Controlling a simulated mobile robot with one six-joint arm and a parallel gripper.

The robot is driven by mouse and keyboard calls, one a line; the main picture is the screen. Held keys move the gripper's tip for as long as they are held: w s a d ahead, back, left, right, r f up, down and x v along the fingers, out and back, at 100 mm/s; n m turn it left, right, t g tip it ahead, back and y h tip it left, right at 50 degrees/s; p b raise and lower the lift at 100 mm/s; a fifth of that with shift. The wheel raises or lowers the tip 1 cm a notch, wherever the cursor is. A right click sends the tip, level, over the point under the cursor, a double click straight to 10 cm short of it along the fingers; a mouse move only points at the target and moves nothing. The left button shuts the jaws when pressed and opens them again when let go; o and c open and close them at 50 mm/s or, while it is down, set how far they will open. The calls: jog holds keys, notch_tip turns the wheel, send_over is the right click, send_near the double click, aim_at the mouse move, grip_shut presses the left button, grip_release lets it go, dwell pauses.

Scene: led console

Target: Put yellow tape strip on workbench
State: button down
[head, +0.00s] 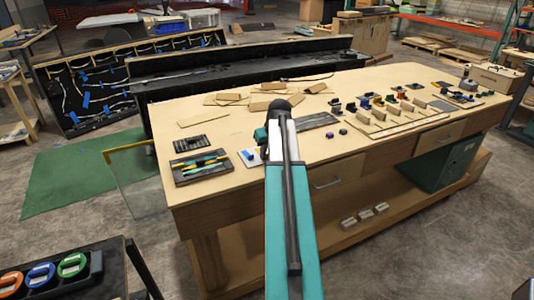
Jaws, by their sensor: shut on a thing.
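The workbench (385,88) has a light wooden top and stands across the middle of the head view. A yellow strip (128,150) shows at its left end, along the top of a clear panel. I cannot tell whether this is the yellow tape strip. My teal and black arm rises from the bottom centre over the bench's front edge. A small teal part of my wrist shows at the arm's far end, left of the black joint. My gripper's fingers are hidden behind the arm, and so is anything between them.
A dark tray (203,166) with yellow and teal items lies on the bench's left part. Wooden pieces (268,104) lie at the back. Several small parts crowd the right. Bare top shows between. A black rack with coloured rings (40,273) stands at the lower left.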

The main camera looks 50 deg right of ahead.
jog(key=c, duration=1.6)
grip_release()
jog(key=shift+f, duration=0.1)
jog(key=shift+r, duration=0.25)
jog(key=shift+b+v, duration=1.15)
jog(key=shift+v, duration=4.75)
jog(key=shift+s, duration=0.1)
